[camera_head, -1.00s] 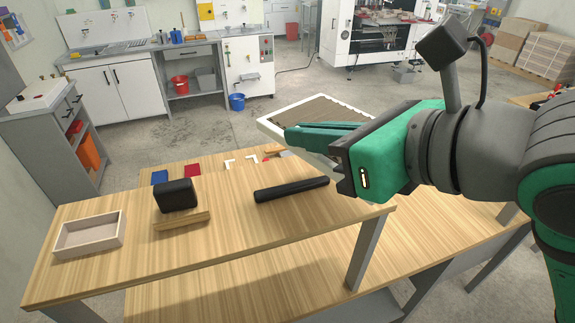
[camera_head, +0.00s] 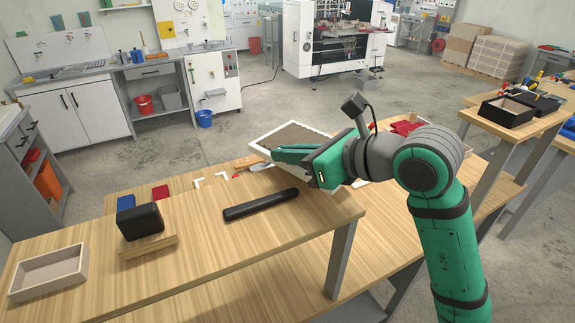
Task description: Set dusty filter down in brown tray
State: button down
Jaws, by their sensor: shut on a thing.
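The dusty filter (camera_head: 296,136) is a flat panel with a white frame and a grey-brown mesh face. My gripper (camera_head: 282,153) is shut on it at its near side and holds it tilted, above the far right part of the wooden table. The fingers and gripper body hide part of the filter's near edge. A shallow, pale wood-coloured tray (camera_head: 50,287) sits at the table's left end, well away from my gripper, and looks empty. I cannot tell whether it is the brown tray; no plainly brown tray shows.
On the table (camera_head: 220,255) are a black block (camera_head: 140,222) by a wooden strip (camera_head: 148,247), a black bar (camera_head: 261,205), and blue and red pieces. Black open boxes (camera_head: 507,111) stand on another table at right.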

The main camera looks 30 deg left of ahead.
aim_at(295, 167)
jog(key=shift+f, duration=1.5)
jog(key=shift+f, duration=0.1)
jog(key=c, duration=1.9)
grip_release()
jog(key=shift+c, duration=0.2)
jog(key=shift+s+d+r, duration=0.1)
jog(key=shift+d+r, duration=0.15)
jog(key=shift+d, duration=0.05)
jog(key=v, duration=1.1)
jog(key=shift+s+d, duration=0.15)
